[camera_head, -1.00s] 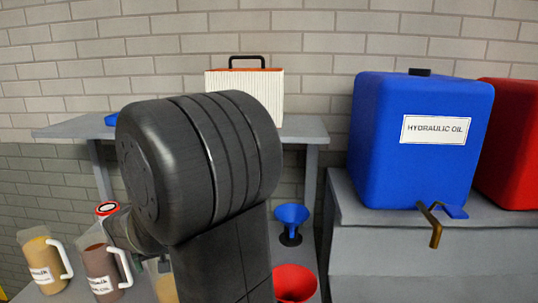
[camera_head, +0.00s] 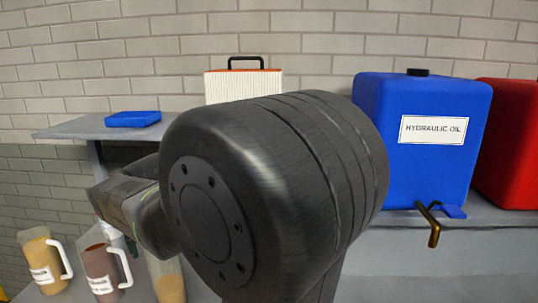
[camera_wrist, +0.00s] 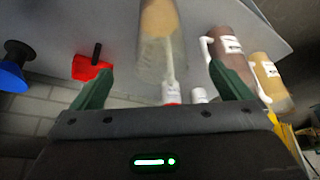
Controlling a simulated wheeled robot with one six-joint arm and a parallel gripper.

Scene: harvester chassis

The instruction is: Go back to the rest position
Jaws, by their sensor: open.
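My gripper (camera_wrist: 165,88) shows in the wrist view with its two green fingers spread wide. Nothing is held between them. Beyond the fingers is a clear jug with tan liquid (camera_wrist: 160,50); I cannot tell the distance to it. In the head view my dark arm fills the middle, and the gripper's fingers are not visible there.
A tan jug (camera_head: 42,262) and a brown jug (camera_head: 101,272) stand at lower left. A blue tray (camera_head: 133,119) and a filter box (camera_head: 235,87) are on the shelf. A blue hydraulic oil tank (camera_head: 390,120) and red tank (camera_head: 512,150) stand right.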

